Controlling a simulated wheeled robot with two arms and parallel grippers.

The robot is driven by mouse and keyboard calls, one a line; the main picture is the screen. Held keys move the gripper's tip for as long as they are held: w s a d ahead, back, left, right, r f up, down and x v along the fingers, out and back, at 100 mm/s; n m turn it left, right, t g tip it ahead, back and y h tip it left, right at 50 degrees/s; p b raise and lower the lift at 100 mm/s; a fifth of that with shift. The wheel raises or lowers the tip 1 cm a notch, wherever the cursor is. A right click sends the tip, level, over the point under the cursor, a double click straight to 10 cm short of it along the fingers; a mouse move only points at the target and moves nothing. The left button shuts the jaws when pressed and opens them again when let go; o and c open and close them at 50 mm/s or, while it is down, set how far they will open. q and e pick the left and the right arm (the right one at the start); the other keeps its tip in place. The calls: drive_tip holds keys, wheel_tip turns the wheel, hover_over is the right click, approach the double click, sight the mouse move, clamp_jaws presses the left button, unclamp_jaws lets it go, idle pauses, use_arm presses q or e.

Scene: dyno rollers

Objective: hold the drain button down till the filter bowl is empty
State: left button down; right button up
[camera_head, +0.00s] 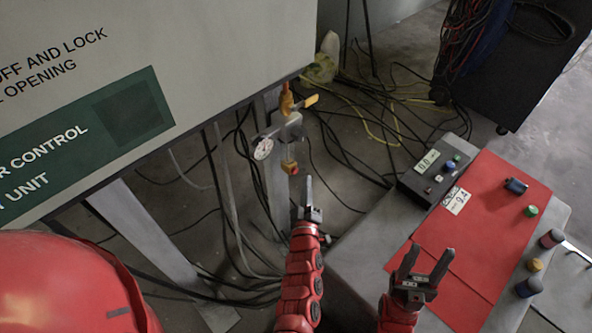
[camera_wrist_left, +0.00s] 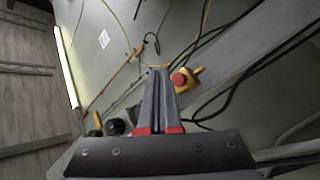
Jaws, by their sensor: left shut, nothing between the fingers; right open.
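A small air filter unit hangs on the leg below the grey cabinet, with a white dial gauge (camera_head: 263,148), a grey body (camera_head: 292,131) and a yellow handle (camera_head: 311,100). Below it is a red button (camera_head: 289,168) in a yellow housing; the red button also shows in the left wrist view (camera_wrist_left: 180,80), just right of the fingertips. My left gripper (camera_head: 308,181) is shut and empty, its tips right of and slightly below the button, with a gap in the picture. My right gripper (camera_head: 428,262) is open and empty over the bench. The liquid level in the bowl cannot be made out.
The bench holds a red mat (camera_head: 500,205), a black meter box (camera_head: 436,168), a tag (camera_head: 458,201) and several small coloured parts. Cables (camera_head: 385,105) lie on the floor behind. A grey cabinet (camera_head: 200,50) fills the upper left. A red rounded shape (camera_head: 65,285) is at lower left.

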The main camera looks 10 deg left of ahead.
use_arm(q)
drive_tip(key=s+d, duration=0.1)
drive_tip(key=s+d+p, duration=0.1)
drive_tip(key=d, duration=0.1)
idle(0.5)
